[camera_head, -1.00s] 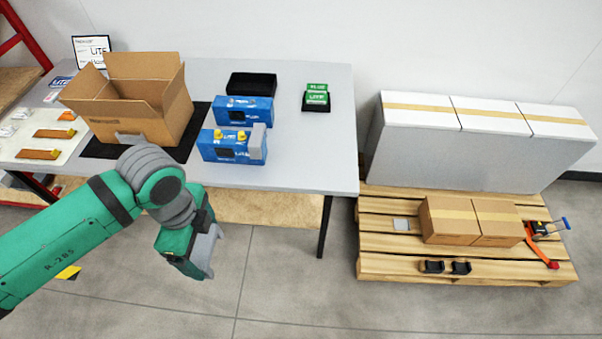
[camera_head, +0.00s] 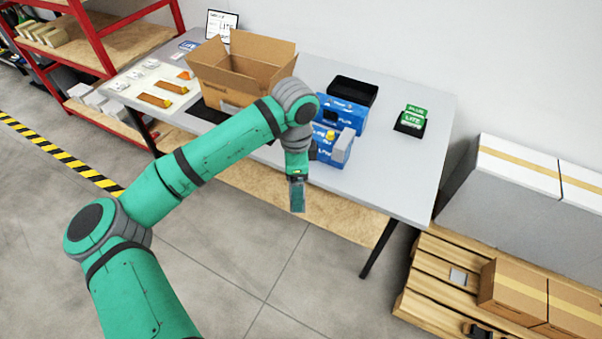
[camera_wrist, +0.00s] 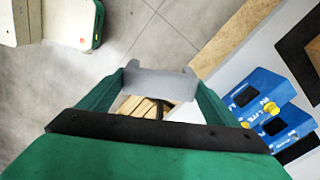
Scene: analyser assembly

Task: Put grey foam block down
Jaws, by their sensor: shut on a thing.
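My gripper (camera_head: 297,208) hangs in front of the table's front edge, fingers pointing down in the head view. In the wrist view my gripper (camera_wrist: 160,95) is shut on a grey foam block (camera_wrist: 160,83), a notched piece spanning between the two green fingers. The block is held in the air, with the floor behind it. In the head view it is mostly hidden by the gripper. Another grey foam block (camera_head: 341,149) sits at the right end of the front blue analyser (camera_head: 325,173) on the table. A second blue analyser (camera_head: 350,114) stands behind it.
An open cardboard box (camera_head: 225,84) stands on a black mat on the table (camera_head: 408,178). A black tray (camera_head: 368,91) and green boxes (camera_head: 412,119) lie behind and right. A pallet (camera_head: 425,290) with cartons is at right, a red shelf (camera_head: 85,45) at left. The table's right front is bare.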

